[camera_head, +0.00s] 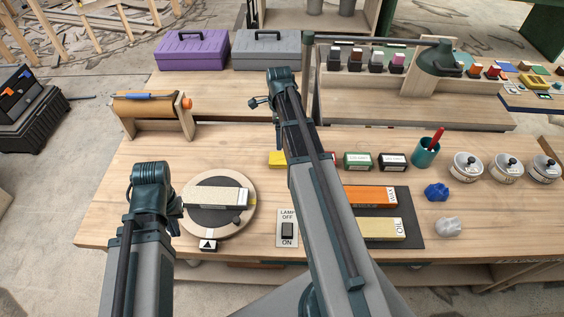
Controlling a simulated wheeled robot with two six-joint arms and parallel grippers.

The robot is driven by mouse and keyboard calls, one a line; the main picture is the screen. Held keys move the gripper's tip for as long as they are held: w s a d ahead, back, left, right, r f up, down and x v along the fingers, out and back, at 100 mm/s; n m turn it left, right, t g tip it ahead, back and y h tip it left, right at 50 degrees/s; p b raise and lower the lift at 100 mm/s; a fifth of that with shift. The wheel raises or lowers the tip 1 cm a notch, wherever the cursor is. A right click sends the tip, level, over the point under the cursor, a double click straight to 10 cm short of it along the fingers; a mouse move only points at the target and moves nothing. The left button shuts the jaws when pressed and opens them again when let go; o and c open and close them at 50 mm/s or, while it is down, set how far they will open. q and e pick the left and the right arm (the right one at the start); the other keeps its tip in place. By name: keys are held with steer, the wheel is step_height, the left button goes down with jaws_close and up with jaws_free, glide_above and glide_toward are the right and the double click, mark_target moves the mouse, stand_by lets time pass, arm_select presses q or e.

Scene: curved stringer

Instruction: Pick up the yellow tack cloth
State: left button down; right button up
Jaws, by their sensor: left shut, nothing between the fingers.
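No other clearly yellow cloth shows. A crumpled blue cloth (436,192) and a crumpled pale grey cloth (449,227) lie at the right. My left gripper (180,203) is shut and empty at the left edge of a round turntable. My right gripper (256,103) shows small beyond the raised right arm, above the back of the bench; its jaws are unclear.
The turntable (205,222) bears a pale labelled block (215,196). A dark mat (414,222) holds orange and yellowish labelled blocks. A green cup (425,154), several lidded jars and a lamp (440,60) stand farther right. Purple (192,50) and grey (266,51) toolboxes stand behind.

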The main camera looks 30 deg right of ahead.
arm_select(q)
step_height(320, 180, down, 7)
steer(key=b, duration=0.6)
steer(key=shift+f, duration=0.15)
arm_select(e)
glide_above(282, 158)
steer(key=f, duration=0.7)
steer(key=shift+a+f, duration=0.2)
steer(key=shift+a, duration=0.2)
arm_select(q)
step_height(282, 158, down, 5)
steer(key=b, duration=0.5)
steer(key=shift+f+b, duration=0.1)
steer(key=shift+b, duration=0.2)
arm_select(e)
steer(key=f, duration=0.3)
steer(key=d+f, duration=0.1)
steer(key=f, duration=0.1)
steer(key=shift+f, duration=0.1)
steer(key=shift+c, duration=0.2)
steer(key=c, duration=1.1)
steer(key=shift+c, duration=0.2)
